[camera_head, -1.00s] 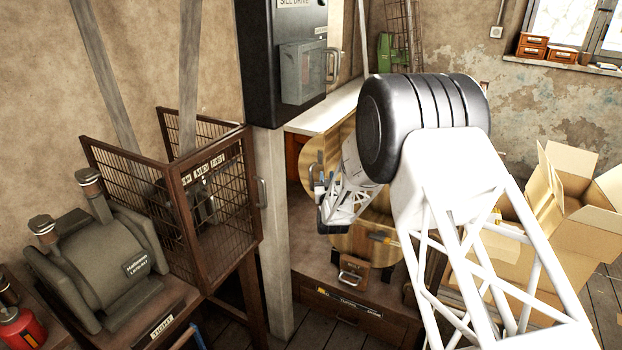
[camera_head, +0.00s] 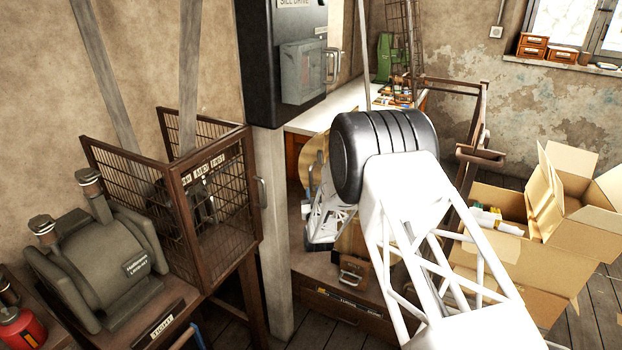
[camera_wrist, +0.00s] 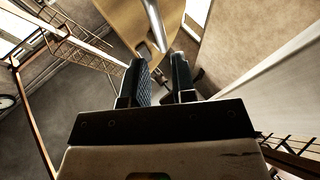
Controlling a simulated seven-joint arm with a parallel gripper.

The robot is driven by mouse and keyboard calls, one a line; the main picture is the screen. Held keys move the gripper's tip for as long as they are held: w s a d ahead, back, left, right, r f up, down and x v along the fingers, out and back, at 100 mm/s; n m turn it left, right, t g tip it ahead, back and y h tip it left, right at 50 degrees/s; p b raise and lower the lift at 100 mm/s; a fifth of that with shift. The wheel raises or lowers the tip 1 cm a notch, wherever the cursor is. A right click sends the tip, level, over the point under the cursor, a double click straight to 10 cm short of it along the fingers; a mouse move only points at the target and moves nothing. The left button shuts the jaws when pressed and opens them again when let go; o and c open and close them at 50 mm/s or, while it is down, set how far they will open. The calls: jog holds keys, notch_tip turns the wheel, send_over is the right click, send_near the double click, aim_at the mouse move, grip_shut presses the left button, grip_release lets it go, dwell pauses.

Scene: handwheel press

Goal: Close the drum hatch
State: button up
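A round, light wooden part of the drum (camera_head: 313,151) shows behind my arm in the head view, mostly covered by it. I cannot tell there which part is the hatch. In the wrist view, a light wooden panel (camera_wrist: 122,14) with a pale metal bar (camera_wrist: 154,22) lies beyond my fingertips. The bar's near end is close to the gap between them; I cannot tell if they touch. My gripper (camera_wrist: 159,70) has its two dark fingers apart, with nothing clearly held between them. In the head view the gripper is largely hidden behind my arm.
A mesh cage (camera_head: 215,190) and a grey machine (camera_head: 105,255) stand at left. A grey post (camera_head: 273,220) rises between them and the drum, under a dark wall cabinet (camera_head: 283,60). A drawer base (camera_head: 345,305) sits below the drum. Open cardboard boxes (camera_head: 560,220) stand at right.

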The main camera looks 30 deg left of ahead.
aim_at(311, 179)
jog(key=shift+x, duration=3.7)
grip_shut()
